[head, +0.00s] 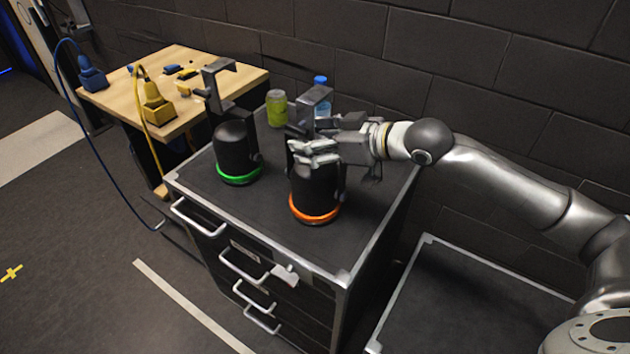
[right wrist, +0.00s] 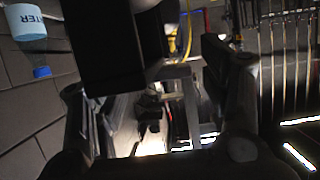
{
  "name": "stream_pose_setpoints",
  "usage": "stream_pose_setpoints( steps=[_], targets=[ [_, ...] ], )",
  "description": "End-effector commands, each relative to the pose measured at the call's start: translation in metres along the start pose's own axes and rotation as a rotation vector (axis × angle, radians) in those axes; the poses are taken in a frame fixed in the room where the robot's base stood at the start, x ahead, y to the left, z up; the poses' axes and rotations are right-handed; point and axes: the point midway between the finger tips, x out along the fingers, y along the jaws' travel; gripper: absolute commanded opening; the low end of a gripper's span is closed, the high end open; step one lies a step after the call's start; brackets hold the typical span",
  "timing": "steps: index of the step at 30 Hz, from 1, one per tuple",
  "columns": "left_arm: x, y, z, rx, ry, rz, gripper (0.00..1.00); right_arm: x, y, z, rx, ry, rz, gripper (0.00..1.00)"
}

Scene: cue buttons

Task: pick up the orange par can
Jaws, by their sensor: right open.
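The orange par can (head: 315,197) is a black can with an orange ring at its base and a grey bracket on top. It stands upright on the dark cabinet top in the head view. My right gripper (head: 312,150) is open at its upper part, just below the bracket, and hides some of it. I cannot tell whether the fingers touch it. In the right wrist view, the open fingers of my right gripper (right wrist: 148,78) stand apart, with a dark body at the top between them. My left gripper is not in view.
A similar black can with a green ring (head: 237,155) stands to the left on the cabinet (head: 262,208). A green can (head: 277,108) and a blue-capped bottle (head: 321,83) stand behind. A wooden table (head: 205,100) holds yellow and blue items. The cabinet's front left top is clear.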

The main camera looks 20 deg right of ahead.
Motion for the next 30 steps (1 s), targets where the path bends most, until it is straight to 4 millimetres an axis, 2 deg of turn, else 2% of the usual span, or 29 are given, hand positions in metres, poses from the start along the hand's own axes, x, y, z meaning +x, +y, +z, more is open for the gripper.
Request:
stream_pose_setpoints(
  steps=[4, 12, 28, 30],
  targets=[
    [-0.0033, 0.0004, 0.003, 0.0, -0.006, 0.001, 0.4, 0.0099, -0.0007, 0.0, 0.001, -0.001, -0.001, 0.69],
    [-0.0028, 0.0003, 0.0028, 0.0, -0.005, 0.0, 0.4, 0.0115, -0.0004, 0.0009, 0.0, -0.001, 0.0, 0.69],
    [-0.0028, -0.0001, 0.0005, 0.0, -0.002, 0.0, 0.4, 0.0112, -0.0005, 0.0008, 0.0, -0.001, 0.0, 0.01],
    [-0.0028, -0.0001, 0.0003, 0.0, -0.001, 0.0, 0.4, 0.0112, -0.0005, 0.0008, 0.0, -0.001, -0.001, 0.0]
  ],
)
